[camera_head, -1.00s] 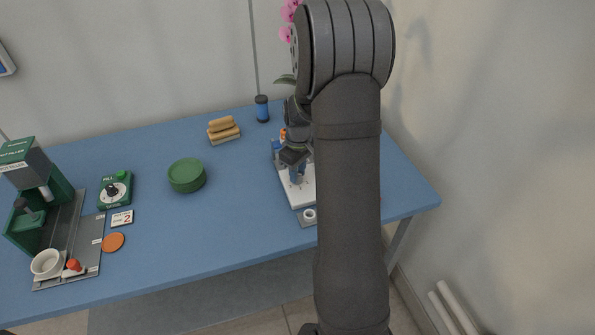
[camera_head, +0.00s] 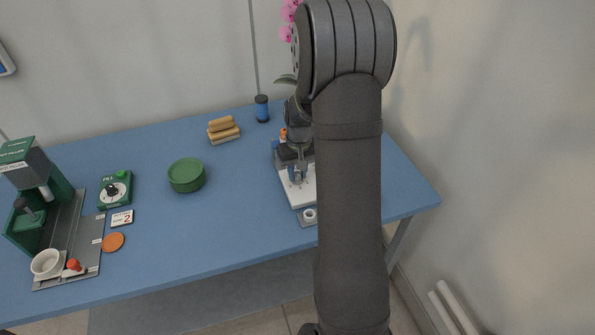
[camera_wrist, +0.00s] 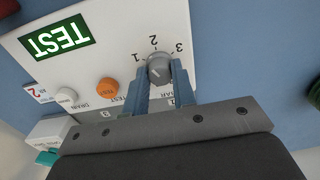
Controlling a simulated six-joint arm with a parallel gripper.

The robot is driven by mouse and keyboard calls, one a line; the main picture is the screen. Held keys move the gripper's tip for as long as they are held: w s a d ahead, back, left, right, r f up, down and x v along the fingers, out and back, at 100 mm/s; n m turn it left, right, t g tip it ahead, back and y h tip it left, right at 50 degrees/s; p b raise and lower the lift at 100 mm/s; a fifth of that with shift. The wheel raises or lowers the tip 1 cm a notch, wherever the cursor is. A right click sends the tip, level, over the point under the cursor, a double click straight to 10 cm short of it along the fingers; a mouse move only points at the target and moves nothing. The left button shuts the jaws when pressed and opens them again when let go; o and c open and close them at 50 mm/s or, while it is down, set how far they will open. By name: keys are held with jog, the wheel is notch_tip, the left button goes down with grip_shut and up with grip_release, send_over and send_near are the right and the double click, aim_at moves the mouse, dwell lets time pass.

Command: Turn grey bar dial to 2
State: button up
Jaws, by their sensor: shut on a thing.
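The grey bar dial (camera_wrist: 158,70) sits on a white panel (camera_wrist: 110,45), with the numbers 1, 2 and 3 printed around it. In the wrist view my gripper (camera_wrist: 158,76) is shut on the dial, one blue-grey finger on each side. A pale line shows on the dial's face; which number it points at is hard to tell. In the head view my gripper (camera_head: 297,176) is over the white panel (camera_head: 306,194), and the dial is hidden there.
An orange button (camera_wrist: 107,88) and a pale knob (camera_wrist: 66,97) sit beside the dial on the panel.

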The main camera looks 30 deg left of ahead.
aim_at(299, 174)
jog(key=m, duration=0.5)
jog(key=shift+m, duration=0.4)
dwell(0.3)
jog(key=o, duration=1)
notch_tip(299, 174, up, 18)
jog(key=shift+d+f, duration=0.2)
jog(key=shift+f, duration=0.05)
jog(key=shift+f, duration=0.15)
jog(key=f, duration=1.7)
jog(key=shift+a+f, duration=0.1)
jog(key=shift+a, duration=0.1)
